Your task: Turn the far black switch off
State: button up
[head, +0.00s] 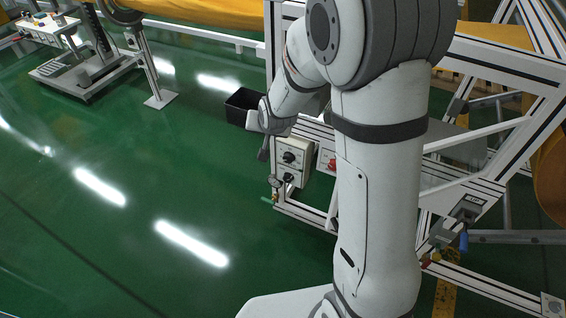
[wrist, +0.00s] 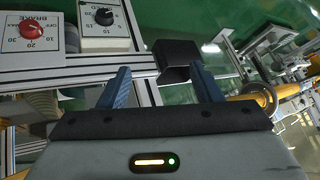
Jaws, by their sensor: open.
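In the wrist view a black knob (wrist: 104,17) sits on a light-coloured box with a numbered dial, at the upper left. In the head view a light box (head: 284,166) carries an upper black knob (head: 289,156) and a lower black knob (head: 288,177). My gripper (wrist: 159,70) is open, with its two blue fingers apart and nothing between them. The black knob is beyond and left of the left fingertip, not touched. In the head view my wrist is just above and left of the box, and the fingers are hard to make out. The knob's exact setting is unclear.
A red knob (wrist: 32,31) on a panel marked BRAKE is left of the black knob; it also shows in the head view (head: 332,164). A black bin (wrist: 174,61) is beyond my fingers. Aluminium frame rails (wrist: 70,72) run below the boxes. The green floor (head: 120,160) is open at left.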

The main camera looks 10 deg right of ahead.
jog(key=w+f+m+t+h+b, duration=0.15)
jog(key=w+f, duration=0.35)
jog(key=f, duration=0.5)
jog(key=m+t+h+b, duration=0.2)
jog(key=h+b, duration=0.4)
jog(key=h, duration=0.1)
send_near(287, 180)
jog(key=x, duration=0.8)
jog(key=shift+w+d+f, duration=0.15)
jog(key=shift+w+d, duration=0.05)
jog(key=shift+w, duration=0.05)
